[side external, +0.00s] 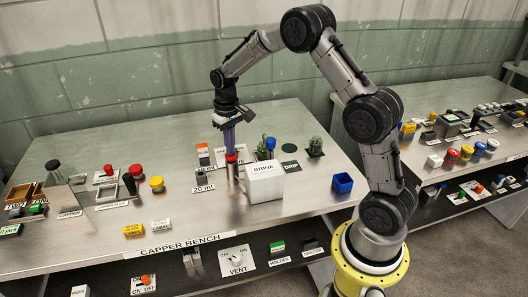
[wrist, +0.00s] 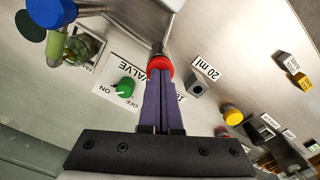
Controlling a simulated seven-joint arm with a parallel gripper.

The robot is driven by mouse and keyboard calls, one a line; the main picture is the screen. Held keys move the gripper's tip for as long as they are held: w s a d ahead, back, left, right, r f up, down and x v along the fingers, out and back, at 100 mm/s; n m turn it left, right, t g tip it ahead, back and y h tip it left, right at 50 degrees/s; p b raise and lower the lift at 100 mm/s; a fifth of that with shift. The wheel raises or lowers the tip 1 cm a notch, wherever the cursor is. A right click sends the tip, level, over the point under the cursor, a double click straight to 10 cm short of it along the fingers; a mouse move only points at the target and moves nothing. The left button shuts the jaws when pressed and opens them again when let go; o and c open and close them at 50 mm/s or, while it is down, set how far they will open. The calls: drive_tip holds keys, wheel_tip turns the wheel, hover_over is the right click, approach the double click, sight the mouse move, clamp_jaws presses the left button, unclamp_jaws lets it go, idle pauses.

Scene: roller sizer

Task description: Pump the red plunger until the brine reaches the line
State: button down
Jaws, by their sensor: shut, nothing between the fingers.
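The red plunger (side external: 232,157) tops a slim metal cylinder (side external: 234,174) beside the white box labelled BRINE (side external: 264,185). My gripper (side external: 230,148) points down with its purple fingers shut and empty, its tips at the plunger's top. In the wrist view the closed fingertips (wrist: 161,76) overlap the red plunger (wrist: 158,63). I cannot tell whether they press on it or sit just above. A "20 ml" label (side external: 203,188) lies left of the cylinder. The brine level and its line cannot be made out.
A green valve knob (wrist: 125,88) on an ON/OFF plate sits close by. Red and yellow knobs (side external: 156,183) stand to the left. The bench front between is mostly clear.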

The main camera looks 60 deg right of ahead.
drive_tip(key=shift+r, duration=1.75)
drive_tip(key=shift+r, duration=0.1)
drive_tip(key=shift+r, duration=2.4)
